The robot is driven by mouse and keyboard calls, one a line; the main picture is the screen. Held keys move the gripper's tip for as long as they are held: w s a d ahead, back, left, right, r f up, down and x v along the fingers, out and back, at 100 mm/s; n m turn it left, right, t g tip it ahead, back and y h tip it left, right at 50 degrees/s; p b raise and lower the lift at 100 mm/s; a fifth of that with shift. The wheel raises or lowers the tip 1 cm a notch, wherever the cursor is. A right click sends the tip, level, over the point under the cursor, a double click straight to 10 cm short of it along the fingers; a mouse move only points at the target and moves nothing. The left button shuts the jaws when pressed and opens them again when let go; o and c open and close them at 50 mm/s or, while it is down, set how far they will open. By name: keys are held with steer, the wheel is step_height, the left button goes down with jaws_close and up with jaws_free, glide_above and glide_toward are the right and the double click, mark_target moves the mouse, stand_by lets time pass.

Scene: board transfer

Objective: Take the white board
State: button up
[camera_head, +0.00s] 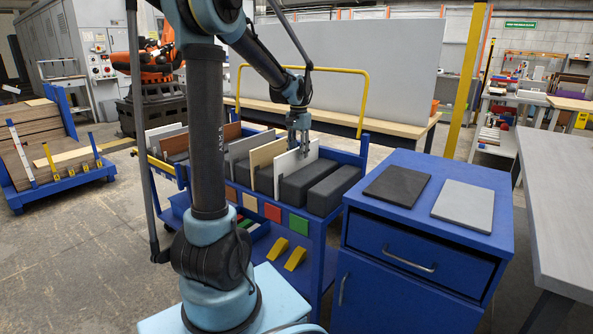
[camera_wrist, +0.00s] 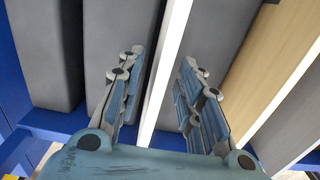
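The white board (camera_head: 285,165) stands upright in the blue rack cart, between a cream board (camera_head: 262,154) and dark grey blocks. My gripper (camera_head: 299,152) is over its upper right part, pointing down. In the wrist view the white board (camera_wrist: 172,50) shows as a narrow bright edge running between the two fingers of my gripper (camera_wrist: 160,60). The fingers are open, one on each side of the board, with a visible gap on both sides. The lower part of the board is hidden by the blocks and the gripper body.
Dark grey blocks (camera_head: 333,187) stand right of the board in the cart. Grey and brown boards stand to its left. A yellow rail (camera_head: 365,95) rises behind. A blue cabinet (camera_head: 460,244) at right bears a black plate (camera_head: 397,186) and a light grey plate (camera_head: 463,205).

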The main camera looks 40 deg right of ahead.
jaws_close()
steer(key=shift+r, duration=0.1)
stand_by(0.3)
